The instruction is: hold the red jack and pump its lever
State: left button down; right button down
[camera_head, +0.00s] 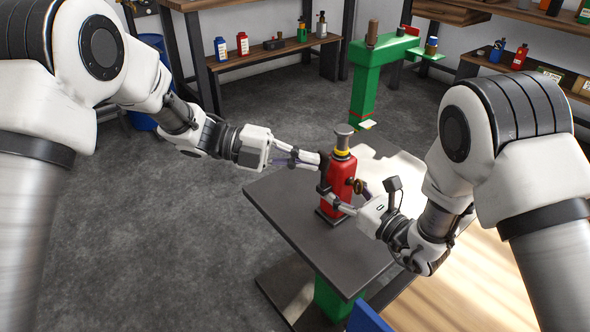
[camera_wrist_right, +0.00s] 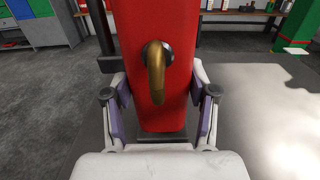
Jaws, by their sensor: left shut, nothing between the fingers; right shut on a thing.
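The red jack (camera_head: 341,178) stands upright on the dark table, with a grey round top and a yellow ring. My right gripper (camera_head: 347,198) is shut on the jack's lower body; in the right wrist view its fingers lie on both sides of the red body (camera_wrist_right: 158,105). A brass hook (camera_wrist_right: 156,72) on the jack points toward the right wrist. My left gripper (camera_head: 319,160) is shut and empty at the jack's left side, beside a dark upright bar (camera_head: 323,178). I cannot tell whether this bar is the lever, or whether the gripper touches it.
The dark table (camera_head: 282,207) is clear to the left of the jack. A green stand (camera_head: 367,85) is on the floor behind. Shelves with bottles, such as a red one (camera_head: 242,44), line the back wall. Grey floor is open at left.

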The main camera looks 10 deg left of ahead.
pick_arm(q)
jog(key=shift+a, duration=0.1)
jog(key=s+a+r, duration=0.1)
jog(key=a, duration=0.5)
jog(key=s+a+r, duration=0.1)
jog(key=a+r, duration=0.1)
jog(key=a, duration=0.4)
jog(key=shift+s+a, duration=0.15)
jog(key=shift+s, duration=0.25)
pick_arm(e)
jog(key=shift+c, duration=1.2)
grip_release()
